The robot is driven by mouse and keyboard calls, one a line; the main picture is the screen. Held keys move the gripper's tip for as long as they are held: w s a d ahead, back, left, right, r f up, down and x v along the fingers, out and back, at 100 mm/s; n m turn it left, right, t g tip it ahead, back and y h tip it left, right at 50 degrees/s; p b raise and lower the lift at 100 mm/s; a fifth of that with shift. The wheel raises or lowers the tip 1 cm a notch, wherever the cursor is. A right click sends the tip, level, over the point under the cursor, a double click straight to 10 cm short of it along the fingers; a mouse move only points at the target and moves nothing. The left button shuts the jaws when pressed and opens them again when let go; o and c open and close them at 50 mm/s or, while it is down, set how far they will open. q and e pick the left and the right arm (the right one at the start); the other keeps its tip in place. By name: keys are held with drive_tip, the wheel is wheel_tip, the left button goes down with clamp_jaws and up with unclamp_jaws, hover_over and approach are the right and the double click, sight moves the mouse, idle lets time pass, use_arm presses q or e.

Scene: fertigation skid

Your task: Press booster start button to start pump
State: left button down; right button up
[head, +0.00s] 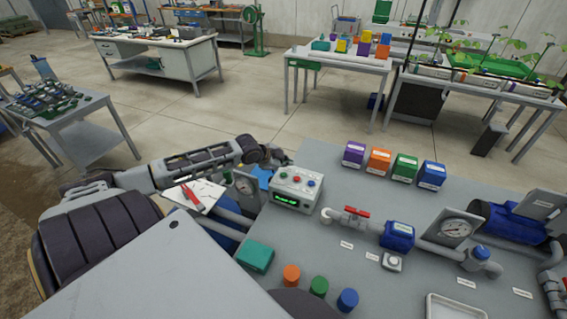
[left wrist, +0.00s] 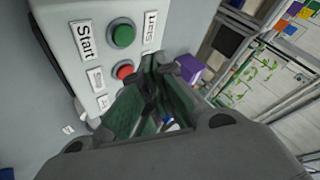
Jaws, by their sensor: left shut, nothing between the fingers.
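The grey control box (head: 297,187) stands on the skid top, with a row of small buttons and a lit green display (head: 286,198). In the left wrist view, a green button (left wrist: 122,36) sits beside a label reading "Start" (left wrist: 84,41). A red button (left wrist: 124,70) is beside it, nearer the fingers. My left gripper (head: 277,157) is at the box's far side, shut and empty. In the left wrist view its closed fingers (left wrist: 163,68) appear beside the red button and apart from the green one. Contact with the box cannot be told. My right gripper is not in view.
Purple (head: 353,154), orange (head: 378,161), green (head: 404,168) and blue (head: 431,175) boxes stand behind the control box. A pipe with a red valve handle (head: 357,212) and a gauge (head: 456,228) lie to its right. A teal block (head: 256,256) lies in front.

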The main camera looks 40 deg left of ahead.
sight(285, 175)
use_arm(q)
drive_tip(key=shift+f+b, duration=0.35)
drive_tip(key=shift+f, duration=0.95)
drive_tip(key=shift+f, duration=0.4)
idle(0.6)
drive_tip(key=shift+f, duration=0.45)
idle(1.2)
drive_tip(key=shift+p, duration=0.3)
drive_tip(key=shift+r+p, duration=0.85)
drive_tip(key=shift+p, duration=0.15)
drive_tip(key=shift+r, duration=0.1)
wheel_tip(285, 175, up, 3)
drive_tip(key=p, duration=0.3)
drive_tip(key=shift+f, duration=0.2)
drive_tip(key=shift+r+p, duration=0.65)
drive_tip(key=shift+r, duration=0.45)
